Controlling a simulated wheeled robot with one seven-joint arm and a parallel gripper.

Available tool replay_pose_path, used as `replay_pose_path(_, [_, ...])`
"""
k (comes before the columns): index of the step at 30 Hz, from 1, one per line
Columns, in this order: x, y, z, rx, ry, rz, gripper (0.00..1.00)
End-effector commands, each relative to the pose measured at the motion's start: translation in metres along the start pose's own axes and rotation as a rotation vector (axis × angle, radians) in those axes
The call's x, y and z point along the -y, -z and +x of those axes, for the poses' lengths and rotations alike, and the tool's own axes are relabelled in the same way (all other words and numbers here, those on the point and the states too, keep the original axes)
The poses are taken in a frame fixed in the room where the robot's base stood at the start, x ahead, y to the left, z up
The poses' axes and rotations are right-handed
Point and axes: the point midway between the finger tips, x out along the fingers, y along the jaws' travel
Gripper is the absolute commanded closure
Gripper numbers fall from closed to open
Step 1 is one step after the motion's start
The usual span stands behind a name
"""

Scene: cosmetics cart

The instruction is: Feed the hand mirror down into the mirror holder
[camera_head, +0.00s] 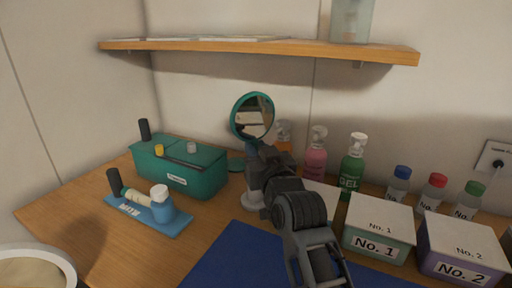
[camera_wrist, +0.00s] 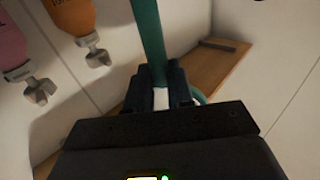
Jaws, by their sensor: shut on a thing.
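The hand mirror (camera_head: 252,116) has a round teal rim and stands roughly upright above the table in the head view, its face at the top. My gripper (camera_head: 258,157) is shut on its handle just below the face. In the wrist view the teal handle (camera_wrist: 149,40) runs between the jaws of my gripper (camera_wrist: 160,92) and out of the top edge; part of the teal rim (camera_wrist: 199,97) shows behind the jaws. A pale round piece (camera_head: 253,201) under my gripper looks like the mirror holder. My arm hides the handle's lower end, so I cannot tell whether it touches the holder.
A teal box (camera_head: 180,167) and a blue tray (camera_head: 147,215) with small bottles stand left. Pink (camera_head: 316,158) and green (camera_head: 352,170) pump bottles stand behind right, with boxes No. 1 (camera_head: 378,223) and No. 2 (camera_head: 462,245). A wooden shelf (camera_head: 270,47) hangs above. A blue mat (camera_head: 225,262) lies in front.

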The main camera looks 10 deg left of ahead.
Motion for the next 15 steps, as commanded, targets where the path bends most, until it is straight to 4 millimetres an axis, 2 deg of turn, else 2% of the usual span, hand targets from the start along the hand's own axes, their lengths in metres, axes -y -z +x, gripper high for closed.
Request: replay_pose_path(15, [-0.002, 0.031, 0.002, -0.004, -0.001, 0.002, 1.00])
